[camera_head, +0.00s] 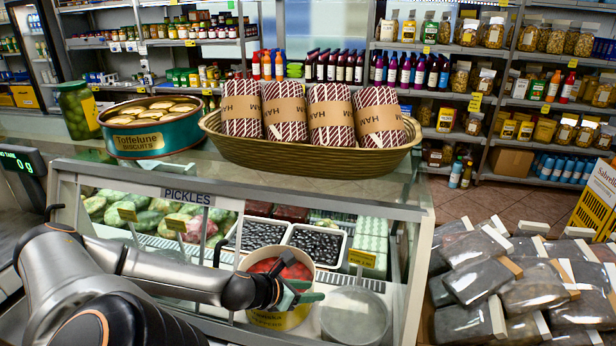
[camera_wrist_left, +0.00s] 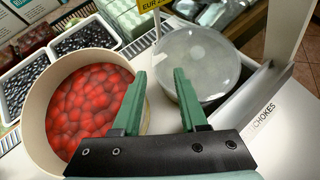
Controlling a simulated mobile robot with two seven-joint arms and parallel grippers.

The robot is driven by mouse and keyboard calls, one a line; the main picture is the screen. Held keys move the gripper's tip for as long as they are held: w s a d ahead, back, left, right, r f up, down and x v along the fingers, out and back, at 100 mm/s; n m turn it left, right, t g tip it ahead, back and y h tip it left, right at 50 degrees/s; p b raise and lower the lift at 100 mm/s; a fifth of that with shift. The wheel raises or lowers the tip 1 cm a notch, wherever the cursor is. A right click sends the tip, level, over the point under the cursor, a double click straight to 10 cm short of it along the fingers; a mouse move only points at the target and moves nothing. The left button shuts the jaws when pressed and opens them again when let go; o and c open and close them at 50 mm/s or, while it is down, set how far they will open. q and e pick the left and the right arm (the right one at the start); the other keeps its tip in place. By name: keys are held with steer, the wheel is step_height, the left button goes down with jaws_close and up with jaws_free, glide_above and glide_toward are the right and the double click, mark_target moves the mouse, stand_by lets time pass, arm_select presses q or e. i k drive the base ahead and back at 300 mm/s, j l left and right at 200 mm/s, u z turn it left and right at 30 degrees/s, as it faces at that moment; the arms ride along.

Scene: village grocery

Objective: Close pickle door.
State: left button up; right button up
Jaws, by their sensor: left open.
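The pickle door's frame, with a PICKLES label (camera_head: 187,196), is on the near side of the glass counter. Its pane is too clear to tell how far it stands open. My left gripper (camera_head: 300,293) is open and empty at the counter's right part, over the space between a tub of red peppers (camera_head: 280,318) and a round pale container (camera_head: 354,316). In the left wrist view its green fingers (camera_wrist_left: 160,95) point between the red tub (camera_wrist_left: 38,130) and the round container (camera_wrist_left: 201,64). No contact with the door shows. My right gripper is out of view.
A wicker basket of wrapped hams (camera_head: 310,155), a biscuit tin (camera_head: 151,137) and a pickle jar (camera_head: 77,110) stand on the counter. Trays of olives (camera_head: 316,244) lie inside. A white panel marked "CHOKES" (camera_wrist_left: 285,125) is at the right of the wrist view.

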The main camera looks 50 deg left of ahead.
mark_target(230, 203)
steer(key=k+l, duration=0.2)
steer(key=l, duration=0.2)
steer(key=k+l, duration=0.2)
steer(key=l, duration=0.15)
steer(key=k+l, duration=0.25)
steer(key=l, duration=0.15)
